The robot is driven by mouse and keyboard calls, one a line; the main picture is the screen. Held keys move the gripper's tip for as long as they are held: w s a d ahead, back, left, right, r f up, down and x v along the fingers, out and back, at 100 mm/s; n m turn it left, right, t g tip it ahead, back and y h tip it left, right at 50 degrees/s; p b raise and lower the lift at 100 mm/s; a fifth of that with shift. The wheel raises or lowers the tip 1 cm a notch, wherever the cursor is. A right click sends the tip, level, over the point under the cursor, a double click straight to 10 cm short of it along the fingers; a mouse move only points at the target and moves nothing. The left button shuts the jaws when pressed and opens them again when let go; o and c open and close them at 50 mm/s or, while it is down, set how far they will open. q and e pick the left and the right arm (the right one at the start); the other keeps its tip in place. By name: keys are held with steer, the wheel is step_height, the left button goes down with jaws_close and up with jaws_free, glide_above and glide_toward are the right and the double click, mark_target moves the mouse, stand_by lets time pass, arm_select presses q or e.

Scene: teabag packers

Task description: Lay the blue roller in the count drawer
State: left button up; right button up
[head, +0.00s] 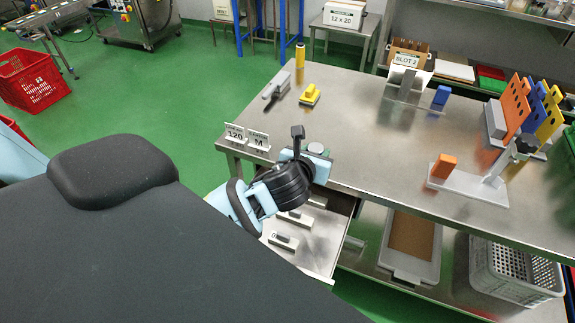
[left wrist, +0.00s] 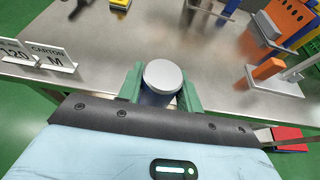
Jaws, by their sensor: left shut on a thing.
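My left gripper (head: 312,158) is above the front edge of the steel table, over the open drawer. In the left wrist view its green fingers (left wrist: 160,88) are shut on the blue roller (left wrist: 162,80), an upright cylinder with a light grey end cap and a dark blue body. In the head view only the roller's grey cap (head: 316,148) shows past the gripper; the rest is hidden. The count drawer (head: 322,264) is pulled out below the table edge, with several light blocks with grey handles inside. My arm covers part of it. My right gripper is not in view.
Signs reading 120 (head: 236,134) and CARTON M (head: 259,140) stand at the table's left corner. A yellow block (head: 310,95) and a grey tool lie behind. An orange block (head: 444,166) stands on a white stand at right. The table's middle is clear.

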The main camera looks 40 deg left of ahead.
arm_select(q)
step_height(320, 180, down, 13)
steer(key=b, duration=0.3)
steer(key=shift+f, duration=0.2)
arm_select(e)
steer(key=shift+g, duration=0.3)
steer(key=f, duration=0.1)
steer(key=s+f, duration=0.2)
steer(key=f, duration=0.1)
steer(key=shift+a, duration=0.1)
arm_select(q)
step_height(320, 180, down, 5)
steer(key=shift+r+b, duration=0.15)
steer(key=shift+b, duration=0.8)
steer(key=shift+r, duration=0.1)
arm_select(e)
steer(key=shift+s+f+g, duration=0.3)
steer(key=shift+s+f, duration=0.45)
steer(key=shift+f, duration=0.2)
arm_select(q)
steer(key=shift+f, duration=0.2)
steer(key=o, duration=1.1)
